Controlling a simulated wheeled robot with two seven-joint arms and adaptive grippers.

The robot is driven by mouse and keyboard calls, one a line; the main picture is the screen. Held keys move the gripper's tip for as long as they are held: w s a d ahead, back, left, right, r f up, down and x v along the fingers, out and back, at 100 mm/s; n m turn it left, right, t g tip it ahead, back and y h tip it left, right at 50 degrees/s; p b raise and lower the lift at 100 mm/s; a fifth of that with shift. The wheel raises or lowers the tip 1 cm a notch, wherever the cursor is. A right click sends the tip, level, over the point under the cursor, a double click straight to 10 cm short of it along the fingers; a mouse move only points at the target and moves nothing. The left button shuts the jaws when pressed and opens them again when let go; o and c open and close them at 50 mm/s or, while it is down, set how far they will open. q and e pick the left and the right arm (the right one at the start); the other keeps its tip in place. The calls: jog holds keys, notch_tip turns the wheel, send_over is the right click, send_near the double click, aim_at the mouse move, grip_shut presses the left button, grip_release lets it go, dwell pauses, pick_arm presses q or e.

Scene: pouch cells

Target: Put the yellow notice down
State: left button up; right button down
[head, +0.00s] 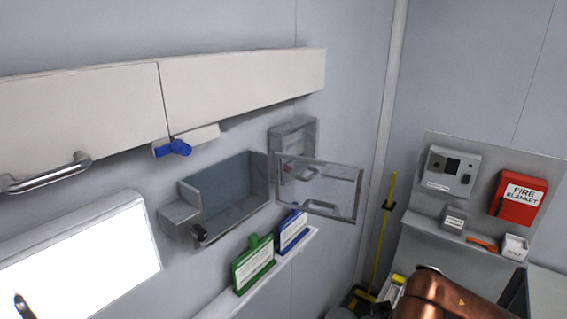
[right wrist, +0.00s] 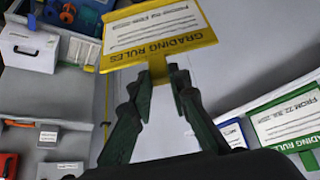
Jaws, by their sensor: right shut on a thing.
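The yellow notice (right wrist: 158,32), headed "GRADING RULES", is in the right wrist view at the top. My right gripper (right wrist: 160,82) is shut on its narrow yellow tab, with the panel beyond the fingertips. A green notice (head: 253,266) and a blue notice (head: 292,232) stand side by side on a narrow wall ledge (head: 222,305). In the right wrist view the green notice (right wrist: 288,122) and blue notice (right wrist: 233,134) lie to the right of the gripper, apart from it. My left gripper is not in view.
An open wall box (head: 222,188) with a clear door (head: 318,188) swung outward is above the ledge. A fire blanket box (head: 518,198), a grey device (head: 452,172) and an orange item (head: 482,242) are at the right. The ledge's near end looks bare.

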notch_tip(320, 180, down, 13)
jog(key=d+m+h+b, duration=0.1)
jog(key=b, duration=0.2)
jog(key=shift+s+d+r+m, duration=0.15)
jog(key=shift+d+r+m, duration=0.1)
jog(key=shift+m, duration=0.15)
jog(key=shift+s+a+f, duration=0.1)
jog(key=shift+f, duration=0.1)
